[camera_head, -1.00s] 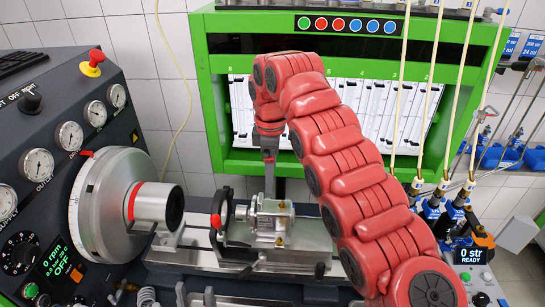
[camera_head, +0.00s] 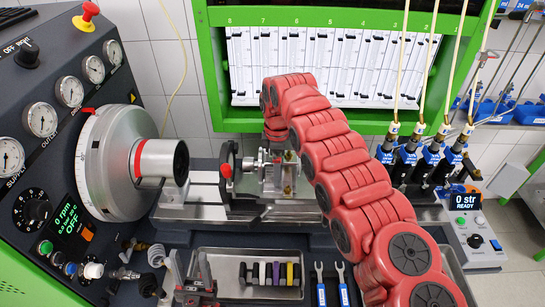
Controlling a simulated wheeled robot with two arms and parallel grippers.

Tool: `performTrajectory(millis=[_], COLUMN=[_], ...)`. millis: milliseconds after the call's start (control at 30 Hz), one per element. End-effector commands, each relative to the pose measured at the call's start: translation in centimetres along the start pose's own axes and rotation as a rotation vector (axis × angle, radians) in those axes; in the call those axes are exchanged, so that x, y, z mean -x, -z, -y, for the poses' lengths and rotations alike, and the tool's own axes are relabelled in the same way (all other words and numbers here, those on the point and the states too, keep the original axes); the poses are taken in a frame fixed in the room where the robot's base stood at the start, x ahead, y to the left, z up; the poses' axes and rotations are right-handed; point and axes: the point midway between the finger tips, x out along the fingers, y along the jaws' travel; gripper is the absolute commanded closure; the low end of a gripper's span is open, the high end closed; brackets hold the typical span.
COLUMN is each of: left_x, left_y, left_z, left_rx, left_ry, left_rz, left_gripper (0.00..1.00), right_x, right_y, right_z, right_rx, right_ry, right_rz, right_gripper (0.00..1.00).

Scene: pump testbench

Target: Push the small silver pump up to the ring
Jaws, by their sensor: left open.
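The small silver pump (camera_head: 281,181) sits on the bench rail in the middle. The black ring (camera_head: 228,162) with a red mark stands upright just left of it; I cannot tell whether the two touch. My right gripper (camera_head: 276,153) hangs at the end of the red arm, pointing down at the top of the pump. It covers part of the pump, and its fingertips are too small and hidden to read. My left gripper (camera_head: 188,268) is open and empty at the bottom, left of the tray.
The drive flywheel with its silver hub (camera_head: 157,162) is left of the ring, beside the gauge panel (camera_head: 60,130). A tray (camera_head: 222,258) with small dark, white, purple and yellow parts and two blue-handled wrenches (camera_head: 332,286) lie in front. The green frame (camera_head: 213,110) stands behind.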

Motion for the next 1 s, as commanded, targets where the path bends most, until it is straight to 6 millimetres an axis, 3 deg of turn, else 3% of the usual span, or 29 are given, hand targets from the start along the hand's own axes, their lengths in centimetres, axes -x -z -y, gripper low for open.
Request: performTrajectory(millis=[367, 900, 1000], left_x=[-0.03, -0.04, -0.04], left_y=[0.0, 0.01, 0.01], left_z=[0.0, 0.0, 0.0], left_rx=[0.0, 0.0, 0.0], left_ry=[0.0, 0.0, 0.0], left_rz=[0.0, 0.0, 0.0], left_gripper=[0.5, 0.5, 0.5], right_x=[-0.59, -0.55, -0.54], right_y=[-0.22, -0.2, -0.2], right_z=[-0.11, -0.11, -0.11], right_rx=[0.0, 0.0, 0.0], right_ry=[-0.001, -0.001, -0.001], right_rz=[0.0, -0.001, -0.001], right_gripper=[0.0, 0.97, 1.0])
